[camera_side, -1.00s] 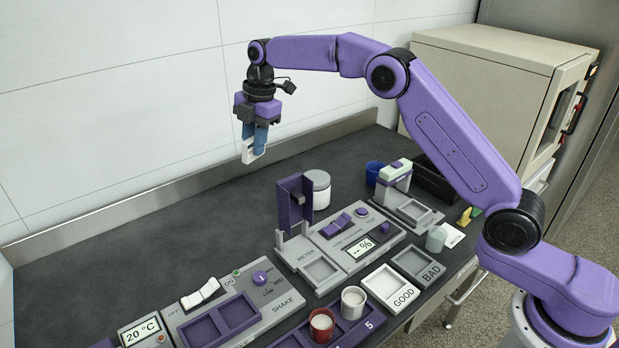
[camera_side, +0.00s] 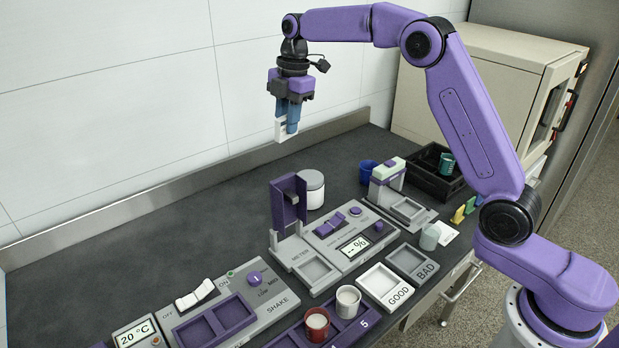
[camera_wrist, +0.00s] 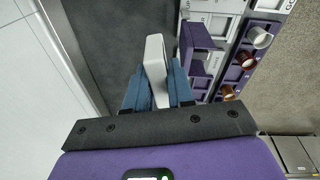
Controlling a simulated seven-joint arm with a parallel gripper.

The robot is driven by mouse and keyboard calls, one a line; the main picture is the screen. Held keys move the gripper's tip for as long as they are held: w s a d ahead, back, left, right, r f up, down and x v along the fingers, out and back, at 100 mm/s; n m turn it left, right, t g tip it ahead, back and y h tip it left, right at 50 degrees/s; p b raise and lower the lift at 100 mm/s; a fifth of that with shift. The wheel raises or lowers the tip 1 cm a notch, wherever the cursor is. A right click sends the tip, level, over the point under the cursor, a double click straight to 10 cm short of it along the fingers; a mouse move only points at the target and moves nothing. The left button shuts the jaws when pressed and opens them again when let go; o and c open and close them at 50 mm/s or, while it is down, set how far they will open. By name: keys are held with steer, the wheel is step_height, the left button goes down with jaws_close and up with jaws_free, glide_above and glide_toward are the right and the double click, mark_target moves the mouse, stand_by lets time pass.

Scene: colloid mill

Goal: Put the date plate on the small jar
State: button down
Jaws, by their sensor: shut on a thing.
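My gripper (camera_side: 289,126) is high above the back of the bench, pointing down and shut on a white, flat-sided piece (camera_side: 281,129). In the wrist view the blue fingers (camera_wrist: 157,88) grip this white piece from both sides, and it sticks out past the tips. No date can be read on it, so I cannot tell whether it is the date plate. A white lidded jar (camera_side: 312,190) stands upright behind the purple upright holder, below and right of my gripper. A small grey-green jar (camera_side: 430,237) stands at the front right. I cannot tell which is the small jar.
The purple upright holder (camera_side: 288,203) rises from the meter station. A red cup (camera_side: 317,323) and a pale cup (camera_side: 348,301) stand in the front purple rack. A blue cup (camera_side: 368,172) and a black bin (camera_side: 434,165) are at the back right. The bench's left back is clear.

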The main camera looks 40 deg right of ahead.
steer(key=s+d+m, duration=0.2)
steer(key=s+d, duration=0.9)
glide_above(315, 182)
steer(key=shift+g, duration=0.3)
steer(key=f, duration=1.5)
steer(key=shift+s+d+f, duration=0.1)
steer(key=shift+s+d, duration=0.15)
steer(key=shift+w+f, duration=0.2)
steer(key=shift+f, duration=1.65)
steer(key=shift+f, duration=0.15)
steer(key=c, duration=1)
jaws_free()
